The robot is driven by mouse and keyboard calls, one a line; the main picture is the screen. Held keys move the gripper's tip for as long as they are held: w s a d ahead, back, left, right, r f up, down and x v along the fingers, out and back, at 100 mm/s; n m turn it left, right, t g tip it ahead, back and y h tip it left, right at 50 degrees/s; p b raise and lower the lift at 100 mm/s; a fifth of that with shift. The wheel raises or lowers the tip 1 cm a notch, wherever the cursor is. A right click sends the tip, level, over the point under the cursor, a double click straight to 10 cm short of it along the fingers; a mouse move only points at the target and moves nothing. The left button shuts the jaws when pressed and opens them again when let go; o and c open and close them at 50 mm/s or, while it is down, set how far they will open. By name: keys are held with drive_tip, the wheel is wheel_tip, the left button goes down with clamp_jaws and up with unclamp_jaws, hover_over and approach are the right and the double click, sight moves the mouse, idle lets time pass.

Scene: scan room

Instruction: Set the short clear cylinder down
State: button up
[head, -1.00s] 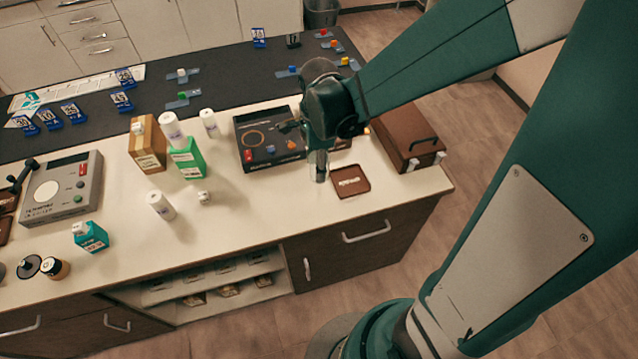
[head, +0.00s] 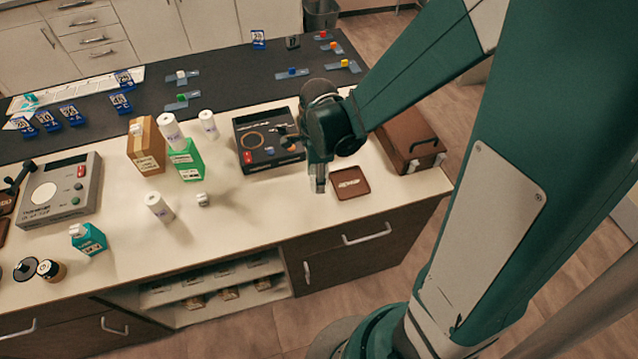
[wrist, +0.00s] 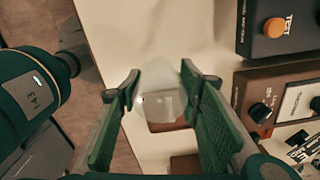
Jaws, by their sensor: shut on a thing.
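The short clear cylinder (wrist: 160,92) is between the two green finger pads of my gripper (wrist: 163,98) in the wrist view. The fingers are shut on it, and pale counter shows around it. In the head view my gripper (head: 319,184) points down over the white counter (head: 255,222), just left of the small brown tray (head: 337,190). The cylinder is hard to make out there, and I cannot tell whether it touches the counter.
A black device (head: 248,163) stands behind my gripper, and a brown case (head: 408,130) stands to the right. White bottles (head: 160,207), a green carton (head: 187,165) and a brown box (head: 146,152) stand to the left. The counter between them and my gripper is mostly clear.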

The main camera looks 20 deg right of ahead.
drive_tip(key=shift+f+b, duration=0.35)
drive_tip(key=shift+f, duration=1.4)
drive_tip(key=shift+f, duration=0.2)
drive_tip(key=o, duration=1)
drive_tip(key=shift+o, duration=0.2)
drive_tip(key=shift+r, duration=0.3)
drive_tip(key=shift+r+p, duration=1.1)
drive_tip(key=shift+r, duration=4.8)
drive_tip(key=shift+r, duration=0.1)
